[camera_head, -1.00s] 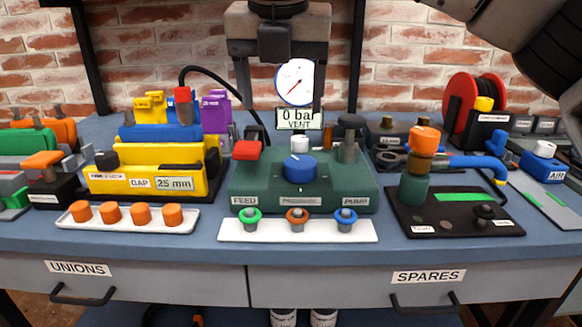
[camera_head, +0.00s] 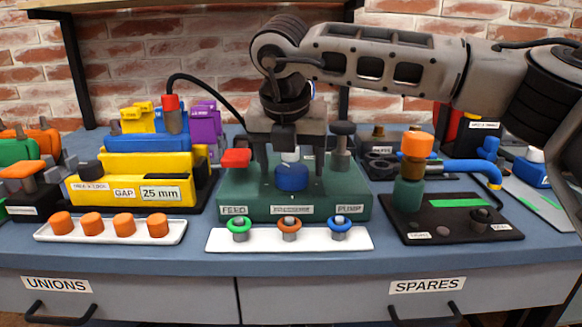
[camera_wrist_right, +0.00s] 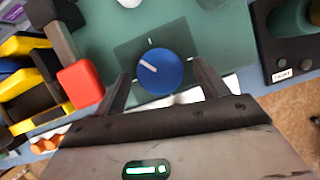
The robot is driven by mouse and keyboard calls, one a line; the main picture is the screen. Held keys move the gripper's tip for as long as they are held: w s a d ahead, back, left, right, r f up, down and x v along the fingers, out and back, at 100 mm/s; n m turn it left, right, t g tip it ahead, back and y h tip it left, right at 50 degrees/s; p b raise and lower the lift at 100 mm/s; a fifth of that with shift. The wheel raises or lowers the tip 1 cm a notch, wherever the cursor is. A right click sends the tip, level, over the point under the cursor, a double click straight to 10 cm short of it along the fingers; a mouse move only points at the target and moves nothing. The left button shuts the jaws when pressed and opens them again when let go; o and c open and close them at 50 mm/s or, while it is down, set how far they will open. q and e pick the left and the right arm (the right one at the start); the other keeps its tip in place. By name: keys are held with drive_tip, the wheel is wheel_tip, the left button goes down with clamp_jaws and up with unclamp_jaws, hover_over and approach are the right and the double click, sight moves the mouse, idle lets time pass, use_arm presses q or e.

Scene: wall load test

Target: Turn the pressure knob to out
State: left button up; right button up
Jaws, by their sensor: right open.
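The blue pressure knob (camera_head: 291,178) sits on the front of the green block (camera_head: 345,205), above the middle label. In the right wrist view the knob (camera_wrist_right: 160,72) shows a white pointer line aimed to the upper left. A short white tick is on the plate beyond it. My right gripper (camera_head: 290,166) is open and points down over the block. Its two fingers stand on either side of the knob, with gaps visible in the right wrist view (camera_wrist_right: 163,82). The pressure gauge is mostly hidden behind my right arm. My left gripper is out of view.
A red handle (camera_head: 235,158) is left of the knob, and a dark-topped post (camera_head: 341,145) is right of it. A white tray (camera_head: 225,240) with three coloured rings lies in front. A yellow block stack (camera_head: 130,185) stands left, a black tray (camera_head: 460,230) right.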

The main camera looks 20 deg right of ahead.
drive_tip(key=shift+w+d+f, duration=0.1)
drive_tip(key=shift+w+f, duration=0.05)
drive_tip(key=shift+f, duration=0.25)
drive_tip(key=shift+c, duration=0.3)
drive_tip(key=c, duration=0.9)
